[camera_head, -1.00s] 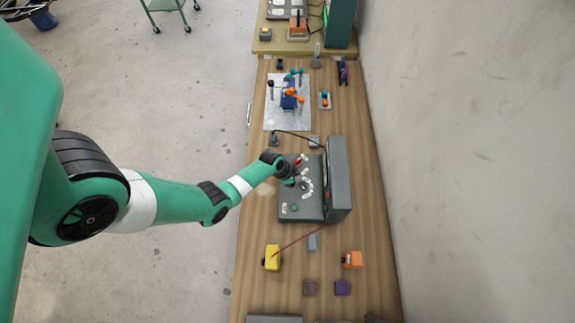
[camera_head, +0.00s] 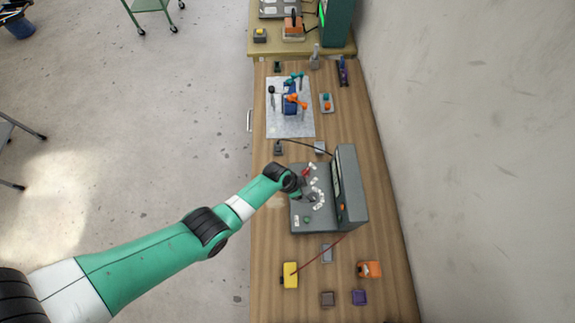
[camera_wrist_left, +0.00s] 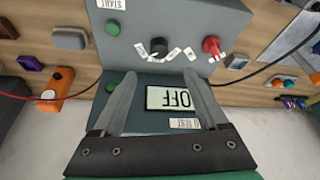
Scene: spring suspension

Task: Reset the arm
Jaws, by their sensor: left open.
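My left gripper (camera_head: 300,190) is over the grey control box (camera_head: 322,224) on the wooden bench. In the left wrist view its two fingers (camera_wrist_left: 160,78) are spread apart, with nothing between them but the view of the box. The box has an upright panel (camera_head: 351,190). In the wrist view a display (camera_wrist_left: 168,98) reads OFF, upside down. A red knob (camera_wrist_left: 212,46), a black knob (camera_wrist_left: 159,46) with white labels around it, and a green button (camera_wrist_left: 112,28) by a START label sit on the box face. I cannot tell whether the fingers touch anything. My right gripper is not in view.
A yellow block (camera_head: 290,275) with a red cord, an orange device (camera_head: 370,269) and small dark blocks lie in front of the box. A grey mat (camera_head: 290,128) with a small model stands behind it. A wall is on the right; open floor is on the left.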

